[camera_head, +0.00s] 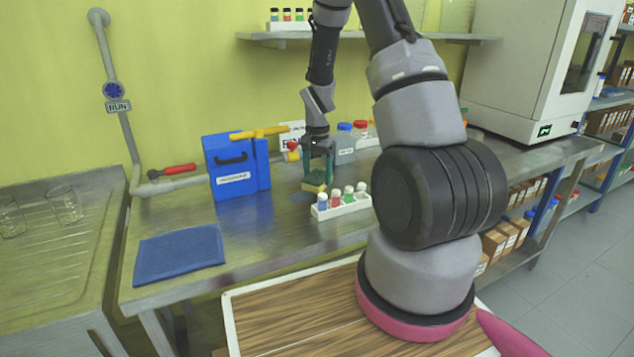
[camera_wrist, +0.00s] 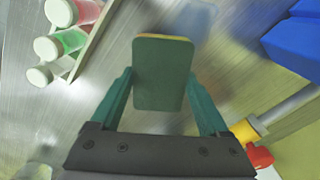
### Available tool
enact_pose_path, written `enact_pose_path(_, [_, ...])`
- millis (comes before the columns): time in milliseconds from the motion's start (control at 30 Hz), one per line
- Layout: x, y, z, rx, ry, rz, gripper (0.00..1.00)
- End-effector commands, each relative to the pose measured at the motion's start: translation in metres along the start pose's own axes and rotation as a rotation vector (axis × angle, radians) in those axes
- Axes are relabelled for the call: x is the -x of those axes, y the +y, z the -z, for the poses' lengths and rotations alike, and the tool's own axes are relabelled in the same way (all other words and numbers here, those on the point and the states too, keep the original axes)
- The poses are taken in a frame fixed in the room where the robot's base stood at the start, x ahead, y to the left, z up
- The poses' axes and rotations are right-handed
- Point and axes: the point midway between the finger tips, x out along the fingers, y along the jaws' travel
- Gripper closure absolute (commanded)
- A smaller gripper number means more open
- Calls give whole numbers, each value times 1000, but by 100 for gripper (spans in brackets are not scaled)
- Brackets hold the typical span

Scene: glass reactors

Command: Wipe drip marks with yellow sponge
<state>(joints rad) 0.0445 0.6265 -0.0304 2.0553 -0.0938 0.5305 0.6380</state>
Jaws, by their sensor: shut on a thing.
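My gripper (camera_head: 318,168) points down over the steel bench and is shut on the sponge (camera_head: 314,188). The sponge shows a yellow side low between the fingers. In the wrist view the sponge (camera_wrist: 162,75) shows its green face, with a thin yellow edge along the top, between the two green fingers. It is at or just above the bench top; I cannot tell whether it touches. A faint bluish mark (camera_head: 299,197) lies on the bench just left of the sponge. Any mark under the sponge is hidden.
A white rack (camera_head: 342,208) of capped vials stands close right of the sponge. A blue box (camera_head: 233,170) and a pipe with yellow (camera_head: 258,132) and red handles are to the left. A blue cloth (camera_head: 180,254) lies at front left. Bench between cloth and rack is clear.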

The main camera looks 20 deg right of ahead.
Motion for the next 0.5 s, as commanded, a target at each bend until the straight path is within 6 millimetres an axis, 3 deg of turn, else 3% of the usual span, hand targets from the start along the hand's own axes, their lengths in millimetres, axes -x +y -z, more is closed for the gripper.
enact_pose_path(500, [46,3,5,-4,0,-1,91])
